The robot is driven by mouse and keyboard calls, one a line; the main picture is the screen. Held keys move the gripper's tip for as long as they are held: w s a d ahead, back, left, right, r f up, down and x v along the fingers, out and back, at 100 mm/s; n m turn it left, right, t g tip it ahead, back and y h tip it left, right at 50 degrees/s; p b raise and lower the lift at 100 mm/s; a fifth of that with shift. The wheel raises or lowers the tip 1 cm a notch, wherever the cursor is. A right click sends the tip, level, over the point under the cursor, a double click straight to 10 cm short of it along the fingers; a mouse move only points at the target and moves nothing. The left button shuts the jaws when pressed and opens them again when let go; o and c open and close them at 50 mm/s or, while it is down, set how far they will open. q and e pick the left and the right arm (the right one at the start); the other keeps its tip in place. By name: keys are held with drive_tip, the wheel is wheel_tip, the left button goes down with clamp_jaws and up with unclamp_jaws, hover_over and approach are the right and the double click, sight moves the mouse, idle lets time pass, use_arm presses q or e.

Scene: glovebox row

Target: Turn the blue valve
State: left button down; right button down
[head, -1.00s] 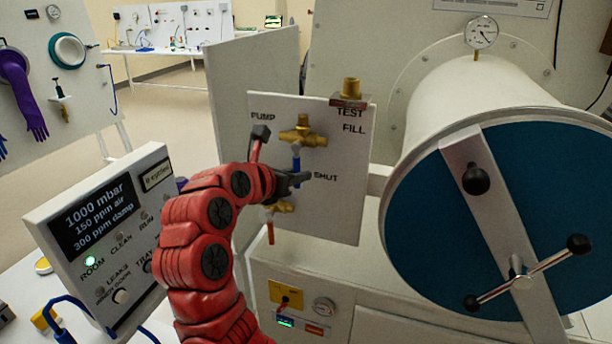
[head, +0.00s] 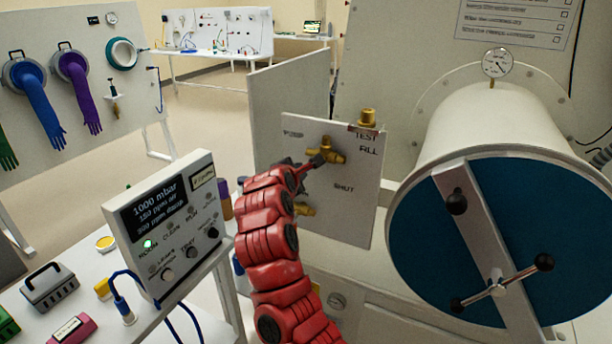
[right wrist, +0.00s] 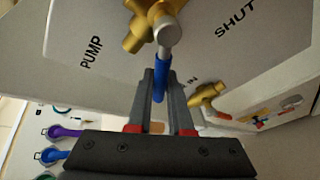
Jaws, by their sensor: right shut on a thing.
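The blue valve handle (right wrist: 160,80) shows in the right wrist view, running from a silver hub on the brass valve body (right wrist: 140,35) down between my fingers. My right gripper (right wrist: 159,76) is shut on this handle. In the head view, my right gripper (head: 314,162) is at the left side of the brass valve (head: 328,150), below the PUMP label, and the blue handle is hidden there. The handle points toward the panel's left. My left gripper is not in view.
The white valve panel (head: 362,200) also carries a lower brass valve (head: 305,210) and a brass fitting (head: 367,118). A large chamber with a blue door (head: 540,220) stands close on the right. A display box (head: 170,220) stands on the left.

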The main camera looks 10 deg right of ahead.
drive_tip(key=shift+w+a+r+m+t+y, duration=0.1)
drive_tip(key=shift+a+r+m+t+y, duration=0.1)
drive_tip(key=shift+r+m+t, duration=0.25)
drive_tip(key=shift+w+a+r+m+t+y, duration=0.1)
drive_tip(key=shift+r+m+t+y, duration=0.1)
drive_tip(key=shift+m, duration=0.35)
drive_tip(key=shift+w+a+r+m+t+y, duration=0.15)
drive_tip(key=shift+r+m+t+y, duration=0.35)
drive_tip(key=shift+r+m+t, duration=0.6)
drive_tip(key=shift+r+m, duration=0.2)
drive_tip(key=shift+m, duration=0.3)
drive_tip(key=c, duration=0.8)
unclamp_jaws()
drive_tip(key=shift+c, duration=0.2)
